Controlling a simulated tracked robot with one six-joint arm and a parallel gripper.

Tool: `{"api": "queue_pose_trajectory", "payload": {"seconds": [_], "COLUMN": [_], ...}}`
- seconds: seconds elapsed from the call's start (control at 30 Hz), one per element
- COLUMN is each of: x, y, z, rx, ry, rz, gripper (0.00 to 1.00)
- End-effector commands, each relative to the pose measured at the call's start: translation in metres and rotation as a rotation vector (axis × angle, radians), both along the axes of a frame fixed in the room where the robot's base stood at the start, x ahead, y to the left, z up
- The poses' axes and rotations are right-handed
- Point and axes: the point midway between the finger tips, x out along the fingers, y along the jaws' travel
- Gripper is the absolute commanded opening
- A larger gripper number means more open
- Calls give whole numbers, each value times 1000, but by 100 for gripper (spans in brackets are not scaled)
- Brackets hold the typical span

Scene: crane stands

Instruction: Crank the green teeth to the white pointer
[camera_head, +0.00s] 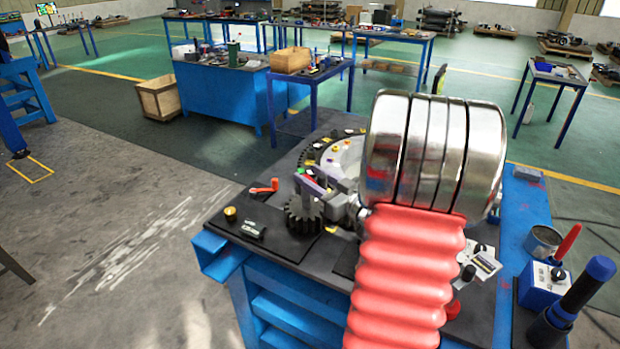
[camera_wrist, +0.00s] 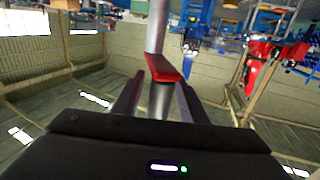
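A dark toothed ring (camera_head: 314,151) surrounds a pale disc with small coloured marks on the bench, partly hidden behind my arm. A small dark gear (camera_head: 303,217) stands beside it, with a grey upright post above. My gripper (camera_head: 314,181) is at this post, its purple-grey fingers at the post's upper part. In the wrist view, the grey post with a red piece (camera_wrist: 164,68) lies between my two fingers (camera_wrist: 161,88); whether they touch it is unclear. A small green patch (camera_head: 299,170) shows near the fingers. I cannot clearly make out the white pointer.
A tin (camera_head: 543,241) and a blue box (camera_head: 542,285) stand at right. Open floor lies left.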

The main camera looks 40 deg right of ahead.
Motion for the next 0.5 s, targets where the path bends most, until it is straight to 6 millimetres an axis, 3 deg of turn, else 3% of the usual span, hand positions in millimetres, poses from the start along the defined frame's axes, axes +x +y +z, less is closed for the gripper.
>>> {"api": "queue_pose_trajectory", "payload": {"seconds": [0.17, 0.5], "x": [0, -1], "y": [0, 0], "z": [0, 0], "rx": [0, 0], "ry": [0, 0], "rz": [0, -1], "gripper": [38, 14]}}
